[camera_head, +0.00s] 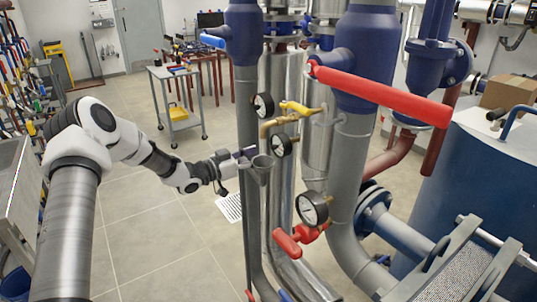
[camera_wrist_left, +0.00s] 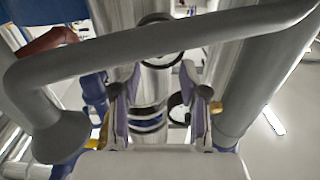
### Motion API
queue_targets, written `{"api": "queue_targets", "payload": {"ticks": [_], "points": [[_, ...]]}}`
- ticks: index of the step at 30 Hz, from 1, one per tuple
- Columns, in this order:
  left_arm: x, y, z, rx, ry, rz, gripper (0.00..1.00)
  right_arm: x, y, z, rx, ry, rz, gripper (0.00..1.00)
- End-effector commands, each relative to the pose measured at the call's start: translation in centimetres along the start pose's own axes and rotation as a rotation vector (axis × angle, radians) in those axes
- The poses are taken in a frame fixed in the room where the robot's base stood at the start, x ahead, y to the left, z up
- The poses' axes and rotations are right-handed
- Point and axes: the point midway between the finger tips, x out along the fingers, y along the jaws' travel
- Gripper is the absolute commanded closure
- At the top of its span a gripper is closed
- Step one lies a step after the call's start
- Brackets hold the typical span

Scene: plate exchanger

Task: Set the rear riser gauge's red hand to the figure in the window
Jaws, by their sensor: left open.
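Three round gauges with black rims and pale faces are mounted on the pipework in the head view: an upper gauge (camera_head: 263,106), a middle gauge (camera_head: 282,145) and a larger lower gauge (camera_head: 312,208). I cannot tell for certain which is the rear riser gauge. Their hands and any window figure are too small to read. My left gripper (camera_head: 245,155) is beside the vertical pipes, left of the middle gauge. In the left wrist view the left gripper (camera_wrist_left: 160,112) is open, its purple-grey fingers apart. Dark rings show beyond and between them. My right gripper is out of view.
A grey bent pipe (camera_wrist_left: 150,42) crosses close in the left wrist view. A grey funnel-like cup (camera_head: 263,162) is beside the gripper. Yellow valve handles (camera_head: 297,108), a long red lever (camera_head: 380,95) and a lower red handle (camera_head: 287,242) project among the pipes.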

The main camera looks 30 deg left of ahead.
Motion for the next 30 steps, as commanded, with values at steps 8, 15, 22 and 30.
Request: {"api": "queue_targets", "payload": {"ticks": [8,15,22,30], "points": [[4.8,0.0,0.0,0.003,-0.002,0.001,0.56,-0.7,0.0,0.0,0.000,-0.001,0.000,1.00],[5.4,0.0,0.0,0.000,0.001,0.001,0.56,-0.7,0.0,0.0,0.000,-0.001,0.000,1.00],[5.4,0.0,0.0,0.000,0.000,0.000,1.00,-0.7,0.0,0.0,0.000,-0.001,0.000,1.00],[5.4,0.0,0.0,-0.006,0.000,0.000,1.00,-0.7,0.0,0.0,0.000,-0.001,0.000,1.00]]}}
